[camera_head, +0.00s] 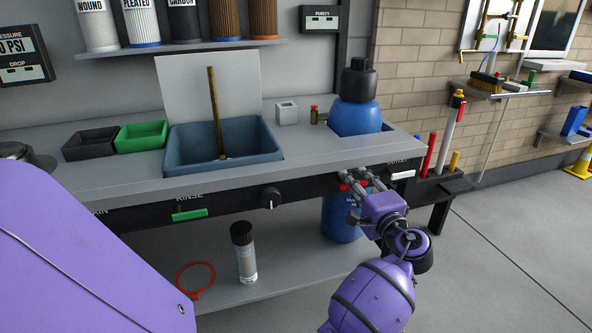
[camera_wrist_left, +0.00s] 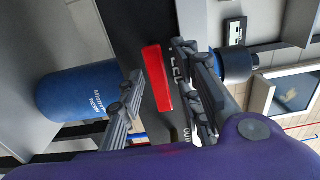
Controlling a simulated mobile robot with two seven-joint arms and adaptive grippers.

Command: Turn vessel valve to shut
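The vessel valve's red handle (camera_head: 352,184) is on the dark front panel below the bench edge. In the head view it looks roughly lengthwise along the panel and is partly hidden by my fingers. My left gripper (camera_head: 358,176) is at this handle. In the left wrist view the red handle (camera_wrist_left: 156,78) lies between the spread fingers of the left gripper (camera_wrist_left: 158,64), with a gap visible on either side. A partly covered label is beside it. My right gripper is not in view.
A green rinse handle (camera_head: 190,214), a black knob (camera_head: 271,198) and a white outlet handle (camera_head: 402,175) share the panel. A blue tank (camera_head: 341,218) stands just behind my gripper. A grey canister (camera_head: 244,253) and red ring (camera_head: 196,281) are on the lower shelf.

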